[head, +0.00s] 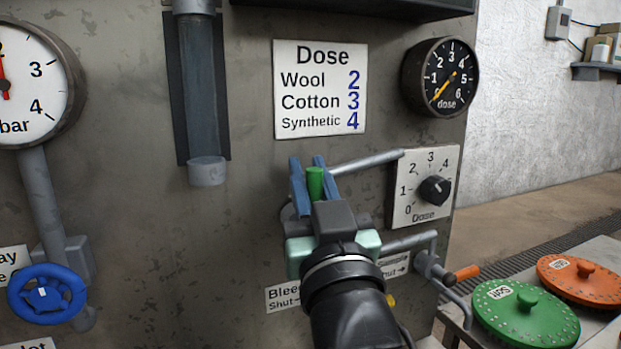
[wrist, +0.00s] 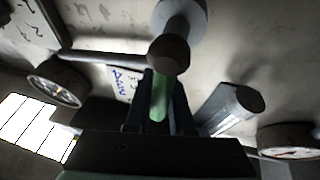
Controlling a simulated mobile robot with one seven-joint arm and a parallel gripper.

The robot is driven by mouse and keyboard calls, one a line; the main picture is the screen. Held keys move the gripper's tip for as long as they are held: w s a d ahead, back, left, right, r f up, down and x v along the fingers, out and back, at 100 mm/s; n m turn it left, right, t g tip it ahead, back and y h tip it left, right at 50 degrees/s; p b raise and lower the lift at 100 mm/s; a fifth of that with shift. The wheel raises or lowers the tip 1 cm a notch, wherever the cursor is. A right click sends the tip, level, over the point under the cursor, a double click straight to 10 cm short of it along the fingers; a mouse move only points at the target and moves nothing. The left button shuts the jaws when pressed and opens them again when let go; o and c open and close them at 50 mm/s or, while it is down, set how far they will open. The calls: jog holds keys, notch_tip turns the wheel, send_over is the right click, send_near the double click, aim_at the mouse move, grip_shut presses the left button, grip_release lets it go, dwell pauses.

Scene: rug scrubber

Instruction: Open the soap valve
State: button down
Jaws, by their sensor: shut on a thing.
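A green valve handle (head: 315,184) stands on the grey panel below the dose chart, pointing up. I take it to be the soap valve; any label of its own is hidden behind my arm. My gripper (head: 308,163) reaches up to it from below, with one blue finger on each side, shut on the handle. In the wrist view the green handle (wrist: 160,98) lies between the dark fingers, below a round dark valve hub (wrist: 169,54). Much of the valve body is hidden by my gripper.
A dose dial (head: 434,190) and dose gauge (head: 440,77) are to the right. The dose chart (head: 320,89) reads Wool 2, Cotton 3, Synthetic 4. A partly covered bleed label (head: 284,298), an orange-handled lever (head: 466,273) and a blue handwheel (head: 46,294) are lower down.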

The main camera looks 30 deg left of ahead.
jog(key=c, duration=0.8)
grip_release()
jog(key=b+v, duration=0.2)
jog(key=v, duration=1.1)
